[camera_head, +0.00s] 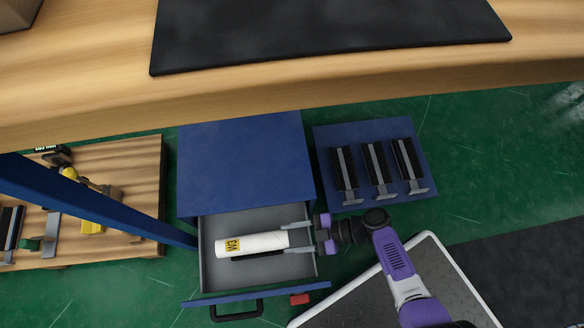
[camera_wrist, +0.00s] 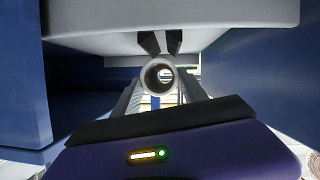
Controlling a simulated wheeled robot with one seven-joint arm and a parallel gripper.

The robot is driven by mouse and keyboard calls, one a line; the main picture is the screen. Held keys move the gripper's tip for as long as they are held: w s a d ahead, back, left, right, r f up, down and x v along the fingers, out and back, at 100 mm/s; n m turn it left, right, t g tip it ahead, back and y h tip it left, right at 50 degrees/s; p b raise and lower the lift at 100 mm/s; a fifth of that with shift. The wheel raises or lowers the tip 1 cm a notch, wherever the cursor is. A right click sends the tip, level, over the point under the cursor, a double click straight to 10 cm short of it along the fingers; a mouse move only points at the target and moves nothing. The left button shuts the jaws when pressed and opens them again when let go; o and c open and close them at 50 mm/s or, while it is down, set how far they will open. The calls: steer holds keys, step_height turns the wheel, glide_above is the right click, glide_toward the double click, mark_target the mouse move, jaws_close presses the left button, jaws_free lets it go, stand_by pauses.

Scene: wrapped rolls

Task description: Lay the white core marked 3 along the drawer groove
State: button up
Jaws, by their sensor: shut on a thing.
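The white core (camera_head: 262,240), a hollow tube with a yellow label that looks to read 3 turned sideways, lies lengthwise left to right over the open drawer (camera_head: 208,276). My gripper (camera_head: 284,238) reaches in from the right, its two fingers shut on the core's right end. The wrist view shows the core's round open end (camera_wrist: 146,77) between the fingers. The black groove (camera_head: 258,256) shows partly under the core in the head view. In the wrist view its two black wedges (camera_wrist: 150,43) sit close to the core; I cannot tell whether they touch.
The blue cabinet (camera_head: 245,160) stands behind the drawer, whose front has a black handle (camera_head: 237,312). A blue board with several black holders (camera_head: 325,155) lies to the right. A wooden pallet (camera_head: 135,180) with tools is at left, behind a blue post (camera_head: 100,203).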

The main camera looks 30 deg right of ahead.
steer(key=shift+f+b, duration=0.9)
steer(key=shift+f, duration=0.9)
steer(key=shift+f+b, duration=0.35)
steer(key=shift+b, duration=0.1)
steer(key=o, duration=1.5)
steer(key=shift+r, duration=0.2)
steer(key=shift+r+p, duration=0.2)
steer(key=shift+p, duration=0.25)
steer(key=p+v, duration=0.2)
steer(key=v, duration=1)
steer(key=shift+p, duration=0.3)
